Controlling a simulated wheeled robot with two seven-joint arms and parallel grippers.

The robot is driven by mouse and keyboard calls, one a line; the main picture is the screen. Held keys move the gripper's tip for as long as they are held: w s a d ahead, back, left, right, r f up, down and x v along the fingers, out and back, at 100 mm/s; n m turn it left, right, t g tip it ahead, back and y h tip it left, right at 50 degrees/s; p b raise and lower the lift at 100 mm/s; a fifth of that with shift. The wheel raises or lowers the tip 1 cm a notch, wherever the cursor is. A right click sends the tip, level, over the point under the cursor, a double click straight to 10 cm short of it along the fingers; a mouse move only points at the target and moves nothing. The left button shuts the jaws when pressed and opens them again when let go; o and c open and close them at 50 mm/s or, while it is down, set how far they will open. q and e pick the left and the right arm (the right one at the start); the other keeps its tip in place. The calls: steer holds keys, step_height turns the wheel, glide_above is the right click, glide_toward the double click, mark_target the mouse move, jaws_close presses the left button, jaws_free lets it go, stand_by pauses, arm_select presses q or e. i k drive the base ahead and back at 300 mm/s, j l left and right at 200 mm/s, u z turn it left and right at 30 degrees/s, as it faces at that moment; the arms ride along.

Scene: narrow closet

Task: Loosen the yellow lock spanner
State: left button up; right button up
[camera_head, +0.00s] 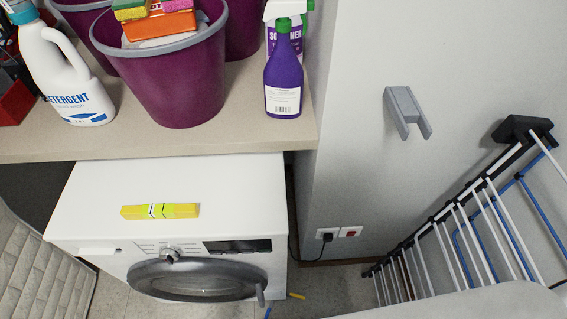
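I see nothing that I can surely name as a lock spanner. A yellow bar (160,211) with a dark and pale marking at its middle lies flat on top of the white washing machine (95,190), near its front edge; it looks more like a spirit level. A small yellow piece (297,296) lies on the floor beside the washing machine's lower right, too small to identify. Neither of my grippers is in view.
A grey bracket (403,105) and a socket (350,231) are on the right wall. A drying rack (460,220) leans there.

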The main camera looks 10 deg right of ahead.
mark_target(291, 294)
steer(key=k+j+z, duration=0.5)
steer(key=k, duration=0.3)
steer(key=k+j+z, duration=0.1)
steer(key=k+z, duration=0.15)
steer(key=k, duration=0.15)
steer(key=i+l+u, duration=0.15)
steer(key=i+u, duration=0.3)
steer(key=i, duration=0.15)
